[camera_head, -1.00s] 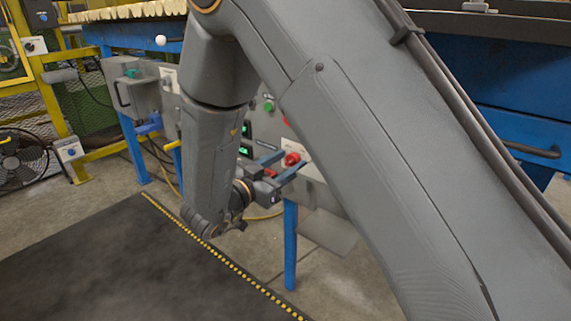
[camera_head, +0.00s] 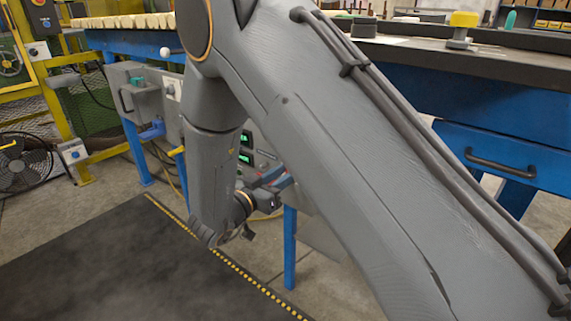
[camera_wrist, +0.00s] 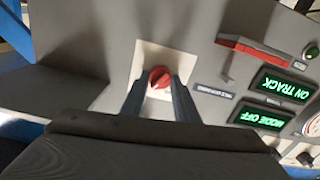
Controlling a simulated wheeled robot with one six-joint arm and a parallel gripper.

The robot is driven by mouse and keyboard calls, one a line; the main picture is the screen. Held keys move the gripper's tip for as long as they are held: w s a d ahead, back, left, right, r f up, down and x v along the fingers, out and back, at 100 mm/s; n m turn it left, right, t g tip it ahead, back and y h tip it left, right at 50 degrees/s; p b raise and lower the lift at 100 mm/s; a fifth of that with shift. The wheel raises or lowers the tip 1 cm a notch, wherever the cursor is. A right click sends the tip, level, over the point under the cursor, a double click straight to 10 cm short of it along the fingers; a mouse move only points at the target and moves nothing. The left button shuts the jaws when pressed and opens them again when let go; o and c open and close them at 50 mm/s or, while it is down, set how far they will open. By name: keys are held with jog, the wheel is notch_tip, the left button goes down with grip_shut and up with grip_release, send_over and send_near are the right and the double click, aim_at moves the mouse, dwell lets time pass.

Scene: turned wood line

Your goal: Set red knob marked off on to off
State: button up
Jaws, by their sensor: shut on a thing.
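The red knob (camera_wrist: 160,77) sits on a pale square plate (camera_wrist: 150,57) on the grey control panel, in the wrist view. My gripper (camera_wrist: 158,88) has one finger on each side of the knob and is shut on it. Which way the knob points is hard to tell, since the fingers cover part of it. In the head view my gripper (camera_head: 283,183) is at the panel, mostly behind my own arm, and the knob is hidden there.
Beside the knob are two green-lit displays, reading ON TRACK (camera_wrist: 283,88) and MODE OFF (camera_wrist: 259,116), a red slotted lever (camera_wrist: 262,52) and a green button (camera_wrist: 312,52). A blue bench (camera_head: 500,150) stands behind. A dark mat (camera_head: 120,260) covers the floor.

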jog(key=shift+w+a+n+p, duration=0.1)
jog(key=shift+a+n+p, duration=0.05)
jog(key=shift+n+p, duration=3.55)
jog(key=shift+w+a+n+p, duration=0.1)
jog(key=shift+a+n+p, duration=0.05)
jog(key=shift+n+p, duration=3.5)
jog(key=shift+f+n, duration=0.1)
jog(key=shift+n, duration=0.35)
jog(key=o, duration=1.1)
jog(key=shift+c, duration=0.2)
jog(key=shift+d, duration=0.1)
jog(key=v, duration=0.7)
jog(key=shift+s+a+b, duration=0.25)
jog(key=shift+s+b, duration=0.1)
jog(key=shift+b, duration=0.05)
